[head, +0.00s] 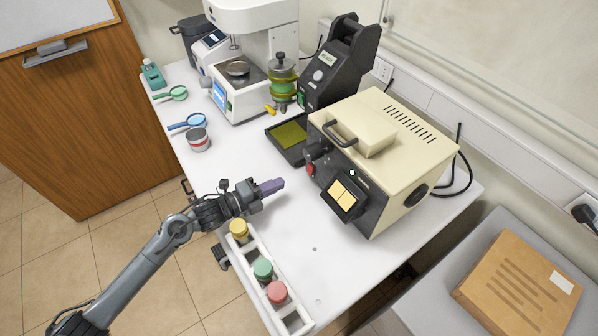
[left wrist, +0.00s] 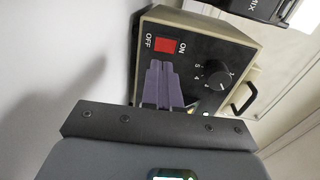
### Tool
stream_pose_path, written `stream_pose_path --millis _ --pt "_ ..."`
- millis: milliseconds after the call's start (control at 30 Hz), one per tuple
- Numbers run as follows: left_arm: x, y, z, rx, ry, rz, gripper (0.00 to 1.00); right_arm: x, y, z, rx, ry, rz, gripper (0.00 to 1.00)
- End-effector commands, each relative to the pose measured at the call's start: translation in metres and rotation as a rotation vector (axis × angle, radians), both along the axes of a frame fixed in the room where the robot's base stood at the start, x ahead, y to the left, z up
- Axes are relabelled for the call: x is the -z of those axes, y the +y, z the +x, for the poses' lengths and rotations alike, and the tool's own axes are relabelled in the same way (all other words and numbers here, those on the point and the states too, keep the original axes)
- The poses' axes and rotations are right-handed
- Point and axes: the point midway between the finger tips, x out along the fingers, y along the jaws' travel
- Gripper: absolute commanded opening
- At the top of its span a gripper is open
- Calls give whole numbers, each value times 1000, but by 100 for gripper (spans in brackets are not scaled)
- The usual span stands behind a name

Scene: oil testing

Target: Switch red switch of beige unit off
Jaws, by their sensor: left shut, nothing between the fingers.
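The beige unit (head: 405,130) stands on the white table at the right, with a dark front panel facing my left arm. Its red switch (head: 310,170) shows small on that panel. In the left wrist view the red switch (left wrist: 165,46) sits between the printed words OFF and ON; which way it is pressed I cannot tell. My left gripper (head: 275,186) has purple fingers, shut and empty, pointing at the panel with a gap between. In the left wrist view its fingertips (left wrist: 159,66) appear just below the switch. My right gripper is not in view.
A dial (left wrist: 217,79) is beside the switch, and a tilted screen (head: 342,196) is on the unit's front. A white rack (head: 246,255) with coloured-lid jars lies below my left gripper. A black tray (head: 283,150) is beyond the unit's left corner. The table before the panel is clear.

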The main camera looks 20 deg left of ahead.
Motion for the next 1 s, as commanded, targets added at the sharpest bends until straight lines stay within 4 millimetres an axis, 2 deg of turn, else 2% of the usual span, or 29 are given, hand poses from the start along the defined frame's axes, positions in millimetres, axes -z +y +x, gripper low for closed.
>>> stream_pose_path --millis 200,400,600,1000 --pt "2 -24 34 -1 0 -3 0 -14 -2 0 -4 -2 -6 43" --pt "6 -39 56 -1 0 -2 0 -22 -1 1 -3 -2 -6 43" --pt "9 -45 65 -1 0 -1 0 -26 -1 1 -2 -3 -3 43" --pt "11 -47 67 -1 1 1 0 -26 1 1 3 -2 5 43"
